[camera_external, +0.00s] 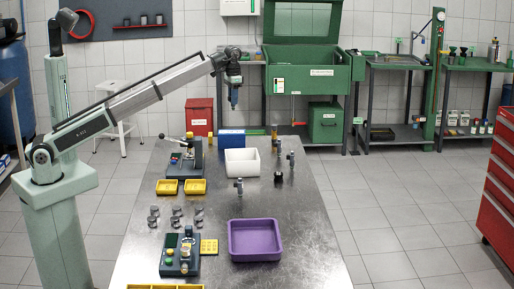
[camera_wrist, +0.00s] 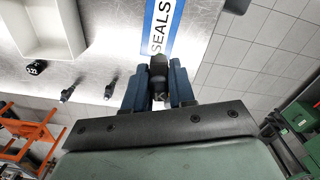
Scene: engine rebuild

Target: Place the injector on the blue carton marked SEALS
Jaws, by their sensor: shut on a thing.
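My gripper (camera_wrist: 158,92) is shut on the injector (camera_wrist: 158,68), a dark part between its two blue fingers. In the outside view my gripper (camera_external: 234,97) hangs pointing down, well above the far end of the bench; the injector cannot be made out clearly there. The blue carton (camera_external: 231,141) lies near the far edge of the bench, below my gripper. In the wrist view the carton (camera_wrist: 177,12) shows its white label reading SEALS, just beyond the fingertips. The fingers and injector hide its near end.
A white bin (camera_external: 242,162) stands just in front of the carton. Several similar upright parts (camera_external: 291,160) stand to its right, with a small black block (camera_external: 279,178). A lever fixture (camera_external: 190,160) is left of it. A purple tray (camera_external: 255,240) lies nearer.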

